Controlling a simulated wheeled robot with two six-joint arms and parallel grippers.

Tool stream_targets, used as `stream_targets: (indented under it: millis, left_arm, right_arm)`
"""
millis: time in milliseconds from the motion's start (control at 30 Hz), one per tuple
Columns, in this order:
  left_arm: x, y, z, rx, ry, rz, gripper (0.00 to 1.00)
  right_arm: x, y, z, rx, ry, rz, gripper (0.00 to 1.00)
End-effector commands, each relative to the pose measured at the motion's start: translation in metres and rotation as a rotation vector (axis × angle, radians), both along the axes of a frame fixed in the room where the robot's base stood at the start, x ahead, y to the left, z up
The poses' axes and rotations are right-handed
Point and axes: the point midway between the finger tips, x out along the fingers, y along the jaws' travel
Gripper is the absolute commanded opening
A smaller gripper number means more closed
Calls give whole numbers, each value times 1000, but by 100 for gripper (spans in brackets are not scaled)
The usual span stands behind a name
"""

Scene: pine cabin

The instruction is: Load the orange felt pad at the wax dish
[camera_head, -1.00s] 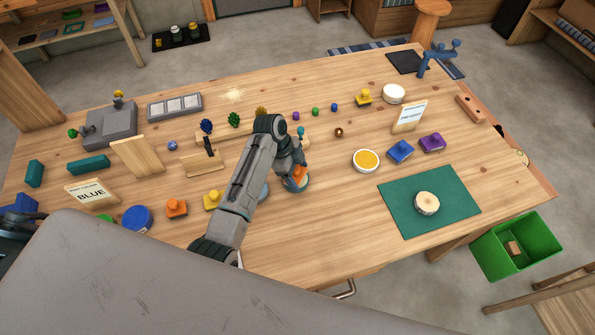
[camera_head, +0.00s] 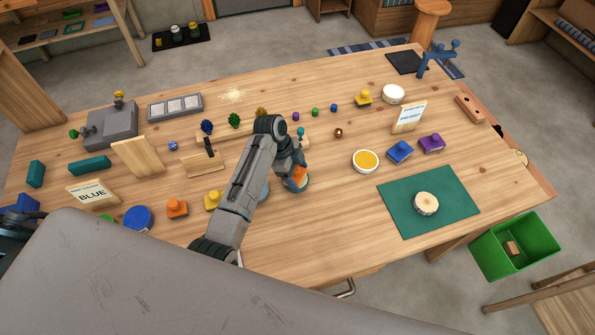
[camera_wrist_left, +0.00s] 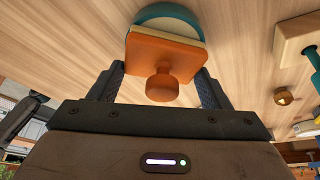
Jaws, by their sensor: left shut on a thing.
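My left gripper (camera_head: 294,176) is shut on the orange felt pad (camera_head: 299,172), an orange block with a round knob. In the left wrist view the pad (camera_wrist_left: 165,55) sits between the two fingers, with its knob toward the camera and a cream layer under the block. A round teal-rimmed dish (camera_wrist_left: 165,12) shows directly behind it, mostly covered by the pad. Whether the pad touches what is in this dish cannot be told. My right gripper is not in view.
A dish with a yellow-orange fill (camera_head: 366,160) stands to the right, near blue (camera_head: 400,151) and purple (camera_head: 432,143) knobbed blocks. Another orange knobbed block (camera_head: 177,207) is at left. A green mat (camera_head: 400,205) holds a wood slice. The table front is mostly clear.

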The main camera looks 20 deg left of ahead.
Motion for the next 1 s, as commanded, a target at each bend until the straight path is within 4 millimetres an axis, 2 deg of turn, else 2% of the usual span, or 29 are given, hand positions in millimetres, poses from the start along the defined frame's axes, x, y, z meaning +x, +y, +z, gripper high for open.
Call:
stream_targets:
  millis: [33, 200, 500, 800, 1000]
  left_arm:
    - [1, 0, 8, 0, -2, 0, 53]
    - [1, 0, 23, 0, -3, 0, 53]
    - [1, 0, 46, -1, -4, 0, 53]
    - [2, 0, 65, -1, -4, 0, 53]
    - [1, 0, 67, -1, -4, 1, 53]
  right_arm:
    - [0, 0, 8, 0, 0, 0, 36]
    - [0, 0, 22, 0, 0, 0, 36]
    - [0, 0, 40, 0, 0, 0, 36]
    - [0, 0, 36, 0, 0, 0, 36]
    - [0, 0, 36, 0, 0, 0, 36]
